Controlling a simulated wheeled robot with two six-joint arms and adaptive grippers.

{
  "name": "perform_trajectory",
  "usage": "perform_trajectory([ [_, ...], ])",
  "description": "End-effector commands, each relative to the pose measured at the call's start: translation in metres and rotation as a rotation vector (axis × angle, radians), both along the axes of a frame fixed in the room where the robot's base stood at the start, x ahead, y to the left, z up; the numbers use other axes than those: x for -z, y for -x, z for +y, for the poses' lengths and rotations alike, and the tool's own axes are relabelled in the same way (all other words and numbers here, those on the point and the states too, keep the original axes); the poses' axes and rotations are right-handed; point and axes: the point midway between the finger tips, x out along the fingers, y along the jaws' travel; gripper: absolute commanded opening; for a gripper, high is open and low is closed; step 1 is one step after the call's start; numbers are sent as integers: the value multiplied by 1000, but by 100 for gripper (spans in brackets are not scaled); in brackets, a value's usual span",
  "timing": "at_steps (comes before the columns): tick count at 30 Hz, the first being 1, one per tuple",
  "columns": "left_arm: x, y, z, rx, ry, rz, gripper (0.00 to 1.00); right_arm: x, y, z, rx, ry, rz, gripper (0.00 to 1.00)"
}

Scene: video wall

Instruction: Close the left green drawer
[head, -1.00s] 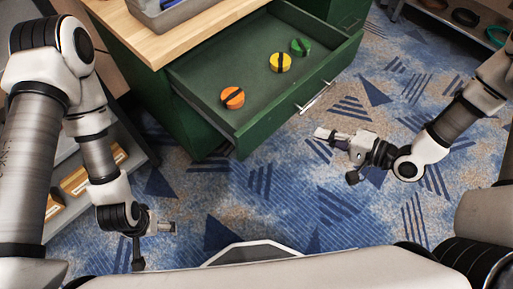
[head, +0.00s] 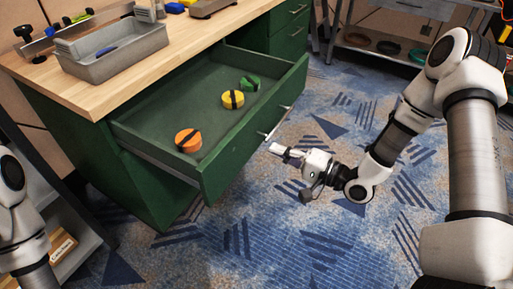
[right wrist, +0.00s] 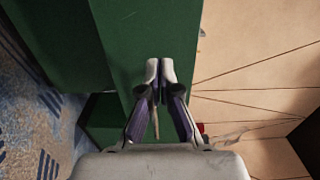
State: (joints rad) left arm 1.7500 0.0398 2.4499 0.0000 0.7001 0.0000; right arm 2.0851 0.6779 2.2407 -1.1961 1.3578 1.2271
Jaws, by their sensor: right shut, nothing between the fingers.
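The left green drawer (head: 232,160) is pulled well out of the green desk under the wooden top in the head view. An orange (head: 188,139), a yellow (head: 232,100) and a green round piece (head: 250,83), each with a dark band, lie in it. Its metal handle (head: 277,122) is on the front. My right gripper (head: 273,148) is shut and empty, close to the drawer front just below the handle; I cannot tell whether it touches. In the right wrist view, the shut fingertips (right wrist: 160,64) overlap a green panel (right wrist: 150,30). My left gripper is out of view.
A grey tray (head: 115,60) stands on the wooden desktop (head: 185,40). Another green drawer unit (head: 290,38) is behind at the right. Shelves stand at the far right (head: 375,45) and lower left (head: 75,250). Patterned carpet (head: 290,240) is clear before the drawer.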

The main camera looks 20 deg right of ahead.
Motion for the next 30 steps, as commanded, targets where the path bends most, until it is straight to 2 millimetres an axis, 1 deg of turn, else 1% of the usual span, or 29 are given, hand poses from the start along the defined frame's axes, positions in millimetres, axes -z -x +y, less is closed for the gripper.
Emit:
perform_trajectory([
  [1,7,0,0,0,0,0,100,4,-9,9,-7,7,-1,0],
  [3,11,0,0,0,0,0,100,3,-20,18,-8,6,-2,0],
  [6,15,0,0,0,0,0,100,3,-35,29,-6,4,-2,0],
  [9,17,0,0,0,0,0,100,2,-45,36,-2,2,0,0],
  [13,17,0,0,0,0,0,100,0,-51,40,0,-1,-1,0],
  [26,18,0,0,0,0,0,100,0,-53,42,-1,0,0,0],
  [30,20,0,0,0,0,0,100,1,-61,48,-3,3,-1,0],
])
